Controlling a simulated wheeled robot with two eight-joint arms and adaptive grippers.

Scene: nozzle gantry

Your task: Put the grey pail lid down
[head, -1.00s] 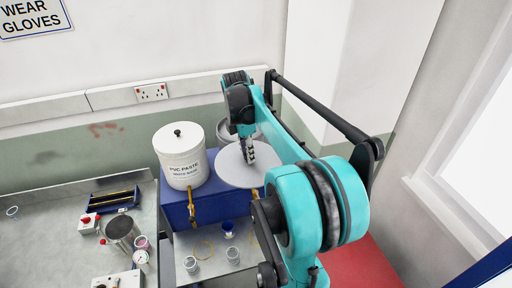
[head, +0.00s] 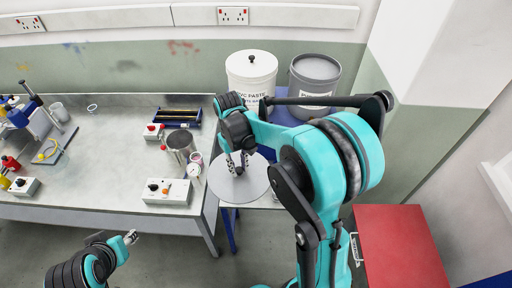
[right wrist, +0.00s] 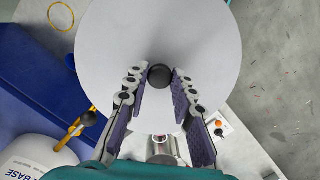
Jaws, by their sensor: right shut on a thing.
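The grey pail lid (head: 257,184) is a pale grey disc with a round black knob (right wrist: 159,76). My right gripper (head: 238,168) is shut on the knob, with its fingers on both sides of it in the right wrist view (right wrist: 160,100). The lid hangs in front of the pails, over the edge of a small side surface; its height is hard to tell. The grey pail (head: 314,78) stands at the back without its lid, showing a grey inside. My left gripper (head: 131,238) is low at the left, and its finger gap is unclear.
A lidded white pail (head: 250,68) stands left of the grey pail on a blue stand (right wrist: 40,75). A red cabinet (head: 400,245) stands at right.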

